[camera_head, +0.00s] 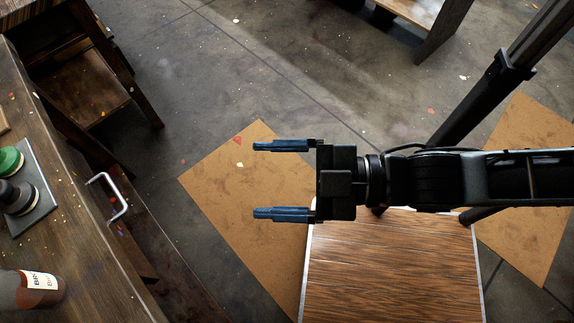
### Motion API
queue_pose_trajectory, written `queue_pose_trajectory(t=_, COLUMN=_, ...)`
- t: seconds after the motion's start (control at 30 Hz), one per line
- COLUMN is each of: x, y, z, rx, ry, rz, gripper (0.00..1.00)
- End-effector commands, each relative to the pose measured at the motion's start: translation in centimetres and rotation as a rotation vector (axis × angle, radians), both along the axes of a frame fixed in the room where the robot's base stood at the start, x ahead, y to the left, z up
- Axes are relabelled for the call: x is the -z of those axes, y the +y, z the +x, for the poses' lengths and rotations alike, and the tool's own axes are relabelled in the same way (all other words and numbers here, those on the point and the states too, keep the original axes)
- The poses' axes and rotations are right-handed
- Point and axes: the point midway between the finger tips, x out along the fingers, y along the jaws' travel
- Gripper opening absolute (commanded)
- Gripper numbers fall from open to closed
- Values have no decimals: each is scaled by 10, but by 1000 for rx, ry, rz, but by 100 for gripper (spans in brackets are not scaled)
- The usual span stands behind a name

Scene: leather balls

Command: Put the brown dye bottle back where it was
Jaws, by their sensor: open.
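The brown dye bottle (38,289) is at the lower left, on the dark wooden workbench (85,265). It has a white label with partly readable letters "BR", and its left end is cut off by the picture edge. My gripper (281,180) is in the middle of the view, well to the right of the bottle and beyond the bench edge. Its two blue fingers point left, wide apart, with nothing between them.
A grey tray (46,205) on the bench holds a green-topped item (10,160) and a dark round one. A metal handle (117,197) sticks out at the bench's front. A wood-topped surface (390,265) lies below my arm. Brown sheets (240,190) cover some floor.

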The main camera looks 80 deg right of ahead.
Motion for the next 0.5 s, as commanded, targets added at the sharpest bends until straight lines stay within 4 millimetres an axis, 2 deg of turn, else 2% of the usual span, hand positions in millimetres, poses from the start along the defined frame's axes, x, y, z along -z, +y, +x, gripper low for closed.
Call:
queue_pose_trajectory(t=0.03, x=0, y=-5, z=-14, rx=42, ry=55, rz=121, gripper=84)
queue_pose_trajectory(t=0.1, x=0, y=-9, z=-28, rx=97, ry=112, rz=275, gripper=84)
queue_pose_trajectory(t=0.2, x=-1, y=-13, z=-40, rx=152, ry=161, rz=421, gripper=84)
queue_pose_trajectory(t=0.3, x=-1, y=-14, z=-45, rx=178, ry=184, rz=490, gripper=84)
queue_pose_trajectory(t=0.5, x=-1, y=-14, z=-46, rx=182, ry=186, rz=503, gripper=84)
